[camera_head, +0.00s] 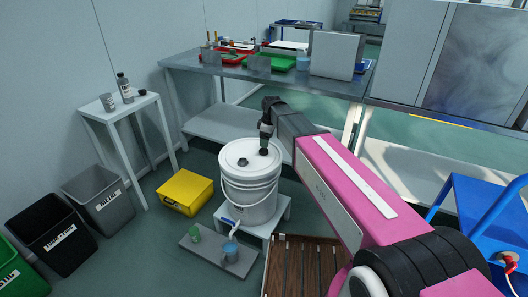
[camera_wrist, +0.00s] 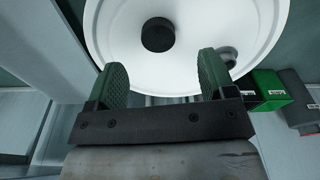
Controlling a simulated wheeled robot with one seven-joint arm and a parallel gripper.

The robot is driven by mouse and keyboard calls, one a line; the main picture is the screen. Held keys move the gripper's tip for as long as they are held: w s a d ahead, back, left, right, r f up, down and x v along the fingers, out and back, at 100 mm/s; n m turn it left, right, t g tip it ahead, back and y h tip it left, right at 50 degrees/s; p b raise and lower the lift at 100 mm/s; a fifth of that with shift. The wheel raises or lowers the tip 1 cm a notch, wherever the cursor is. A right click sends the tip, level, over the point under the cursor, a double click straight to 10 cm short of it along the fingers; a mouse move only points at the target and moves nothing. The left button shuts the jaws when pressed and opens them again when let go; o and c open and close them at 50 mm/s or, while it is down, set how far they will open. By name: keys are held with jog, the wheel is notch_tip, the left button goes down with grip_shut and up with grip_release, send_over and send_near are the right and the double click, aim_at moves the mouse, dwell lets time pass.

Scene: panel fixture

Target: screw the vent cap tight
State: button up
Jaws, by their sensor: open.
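A round black cap (camera_wrist: 158,34), which I take for the vent cap, sits on the white bucket lid (camera_wrist: 125,52). In the head view it appears as a dark spot (camera_head: 264,152) right of the lid's middle. My gripper (camera_wrist: 163,75) is open, its two green pads well apart with nothing between them. In the wrist view the cap lies beyond the fingertips, apart from both pads. In the head view my gripper (camera_head: 265,136) hangs over the lid. A smaller grey fitting (camera_wrist: 228,54) on the lid is partly hidden by the right pad. The cap's thread is not visible.
The bucket (camera_head: 250,205) stands on a low white stool (camera_head: 284,213). A yellow box (camera_head: 186,192) is left of it; a grey board (camera_head: 205,252) with small items lies in front. A metal bench (camera_head: 200,66) stands behind. A wooden slatted platform (camera_head: 298,265) is at the front.

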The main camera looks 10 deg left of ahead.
aim_at(264, 150)
jog(key=shift+w+a+f, duration=0.1)
jog(key=shift+a+f, duration=0.1)
jog(key=shift+f, duration=0.85)
jog(key=shift+w+a+f, duration=0.1)
jog(key=shift+a+f, duration=0.15)
jog(key=shift+f, duration=0.85)
jog(key=shift+w+a+f, duration=0.1)
jog(key=shift+a+f, duration=0.1)
jog(key=shift+f, duration=0.85)
jog(key=c, duration=1.1)
jog(key=shift+o, duration=0.2)
jog(key=shift+r, duration=0.15)
jog(key=shift+r, duration=0.5)
jog(key=r, duration=0.2)
jog(key=s+a+r, duration=0.1)
jog(key=shift+r, duration=0.35)
jog(key=shift+s+a+r, duration=0.65)
jog(key=shift+s+a, duration=0.55)
jog(key=shift+s, duration=0.1)
jog(key=shift+s+a+r, duration=0.6)
jog(key=shift+s+a, duration=0.65)
jog(key=shift+s, duration=0.1)
jog(key=shift+s+a+r, duration=0.65)
jog(key=shift+s+a, duration=0.55)
jog(key=shift+s, duration=0.1)
